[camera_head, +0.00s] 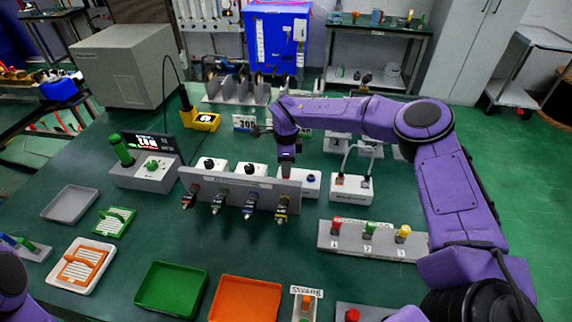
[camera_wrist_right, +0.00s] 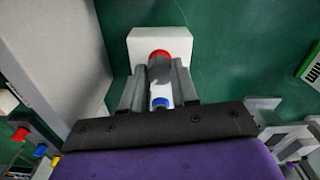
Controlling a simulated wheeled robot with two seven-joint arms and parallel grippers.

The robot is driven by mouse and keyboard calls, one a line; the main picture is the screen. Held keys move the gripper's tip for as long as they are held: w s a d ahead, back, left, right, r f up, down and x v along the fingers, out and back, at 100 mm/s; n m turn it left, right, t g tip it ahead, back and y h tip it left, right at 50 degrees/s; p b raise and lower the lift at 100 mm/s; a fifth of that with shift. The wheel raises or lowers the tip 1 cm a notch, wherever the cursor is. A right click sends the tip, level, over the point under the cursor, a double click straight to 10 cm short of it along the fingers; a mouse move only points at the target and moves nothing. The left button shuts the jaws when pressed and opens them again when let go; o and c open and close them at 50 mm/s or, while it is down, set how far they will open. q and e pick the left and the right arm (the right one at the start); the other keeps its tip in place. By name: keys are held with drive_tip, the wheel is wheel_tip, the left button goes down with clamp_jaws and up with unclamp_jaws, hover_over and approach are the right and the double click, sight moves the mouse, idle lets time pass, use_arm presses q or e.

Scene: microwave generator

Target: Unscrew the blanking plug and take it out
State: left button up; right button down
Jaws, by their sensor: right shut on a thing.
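In the right wrist view, my right gripper (camera_wrist_right: 160,70) has its two fingers closed on both sides of a grey cylindrical plug (camera_wrist_right: 160,74). A red ring (camera_wrist_right: 160,54) shows at the plug's far end, against a white block (camera_wrist_right: 142,43). A small white and blue part (camera_wrist_right: 160,102) shows between the fingers, nearer the palm. In the head view, my right gripper (camera_head: 287,168) points down beside a white box with a blue knob (camera_head: 311,181). The grey panel (camera_head: 245,186) partly hides its fingertips and the plug. My left gripper is out of view.
The panel with several coloured connectors stands just in front of my right gripper. A white box with a handle (camera_head: 351,188) is to its right. A grey base with coloured knobs (camera_head: 375,250), a green tray (camera_head: 170,289) and an orange tray (camera_head: 245,299) lie nearer.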

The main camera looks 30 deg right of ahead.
drive_tip(key=shift+s+f, duration=0.2)
drive_tip(key=shift+f, duration=0.05)
drive_tip(key=c, duration=0.8)
unclamp_jaws()
drive_tip(key=shift+c, duration=0.2)
drive_tip(key=shift+w+r, duration=0.1)
drive_tip(key=shift+r, duration=0.1)
drive_tip(key=shift+r, duration=0.3)
wheel_tip(320, 180, up, 10)
drive_tip(key=b, duration=0.2)
drive_tip(key=shift+f, duration=0.15)
drive_tip(key=shift+f, duration=0.1)
